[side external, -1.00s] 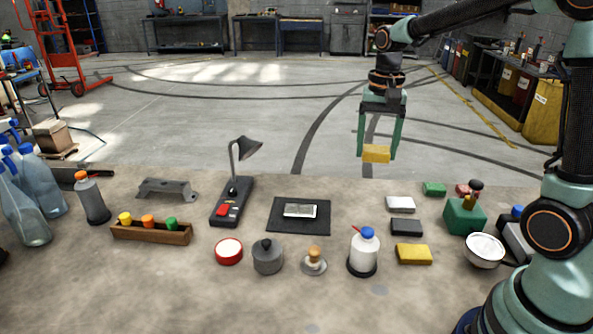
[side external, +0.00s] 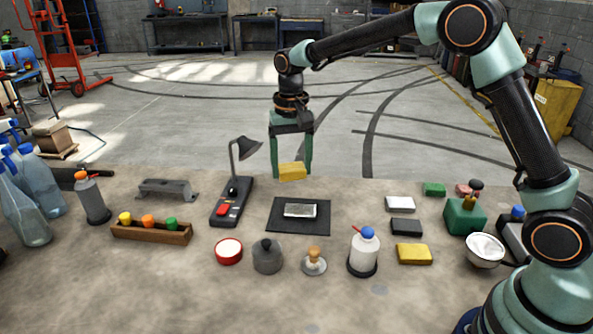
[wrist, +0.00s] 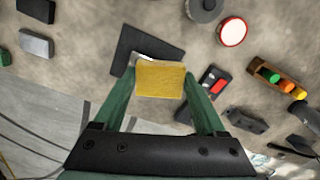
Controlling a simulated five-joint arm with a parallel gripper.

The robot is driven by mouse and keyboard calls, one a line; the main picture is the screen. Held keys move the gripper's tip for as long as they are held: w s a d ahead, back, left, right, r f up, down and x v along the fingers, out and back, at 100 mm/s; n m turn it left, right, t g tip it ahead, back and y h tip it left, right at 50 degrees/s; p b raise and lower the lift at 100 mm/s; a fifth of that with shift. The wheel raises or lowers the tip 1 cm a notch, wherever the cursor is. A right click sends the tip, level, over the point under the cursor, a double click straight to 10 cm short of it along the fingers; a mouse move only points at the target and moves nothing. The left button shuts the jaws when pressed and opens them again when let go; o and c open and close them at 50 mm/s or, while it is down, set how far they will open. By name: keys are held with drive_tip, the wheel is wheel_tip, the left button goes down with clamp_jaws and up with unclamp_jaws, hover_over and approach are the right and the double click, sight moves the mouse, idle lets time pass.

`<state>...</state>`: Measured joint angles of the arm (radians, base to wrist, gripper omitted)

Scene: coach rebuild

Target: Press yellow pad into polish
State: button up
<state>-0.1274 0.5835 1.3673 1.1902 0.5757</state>
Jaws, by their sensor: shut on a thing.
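My gripper (side external: 291,175) is shut on a yellow pad (side external: 292,172) and holds it in the air above the back edge of the black mat. The pad also shows between the fingers in the wrist view (wrist: 160,81). A round red tin with a white top or filling (side external: 229,251) stands on the bench, in front of and left of the gripper; it is at the upper right in the wrist view (wrist: 233,32). It may be the polish, but no label is readable. Another yellow block (side external: 413,254) lies at the right of the bench.
A black mat (side external: 318,229) with a silver piece (side external: 300,210) lies below the gripper. A grey lidded pot (side external: 267,257), wooden-handled stamp (side external: 314,262) and white bottle (side external: 363,252) line the front.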

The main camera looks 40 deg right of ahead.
sight(229, 249)
drive_tip(key=w+a+f+n, duration=0.1)
drive_tip(key=a+f+n, duration=0.15)
drive_tip(key=a, duration=0.55)
drive_tip(key=w+a+f+n, duration=0.15)
drive_tip(key=a+f, duration=0.25)
drive_tip(key=a, duration=0.4)
drive_tip(key=shift+s+a+f, duration=0.1)
drive_tip(key=shift+s+f, duration=0.05)
drive_tip(key=shift+f, duration=1.35)
drive_tip(key=shift+s+f, duration=0.1)
drive_tip(key=shift+f, duration=1.4)
drive_tip(key=shift+f, duration=0.55)
wheel_tip(229, 249, up, 7)
